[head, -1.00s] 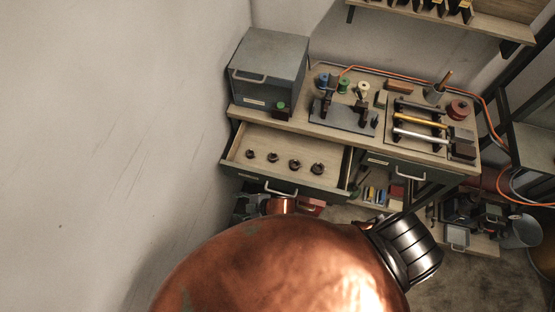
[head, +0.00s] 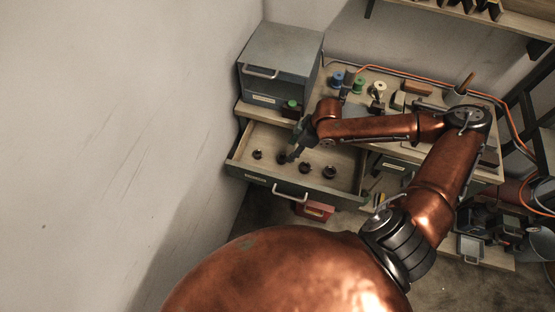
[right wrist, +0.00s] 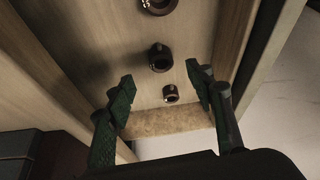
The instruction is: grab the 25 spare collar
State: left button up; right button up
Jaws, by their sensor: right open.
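Several dark round collars stand in a row on the floor of the open drawer (head: 345,160), growing in size from the left collar (head: 257,154) to the right collar (head: 329,171). No size mark is readable, so I cannot tell which is the 25. My right gripper (head: 291,156) is over the drawer's left part, close to the second collar (head: 282,159). In the right wrist view the gripper (right wrist: 160,78) is open and empty. The smallest collar (right wrist: 170,94) and a larger collar (right wrist: 160,58) show between its fingers. My left gripper is not in view.
A wall is at left.

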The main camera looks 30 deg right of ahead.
aim_at(282, 157)
jog(key=b+x, duration=0.1)
jog(key=x, duration=0.2)
jog(key=shift+a+f, duration=0.15)
jog(key=b+x, duration=0.1)
jog(key=x, duration=0.3)
jog(key=shift+w+a, duration=0.1)
jog(key=shift+w, duration=0.1)
jog(key=shift+c, duration=0.6)
jog(key=c, duration=1.2)
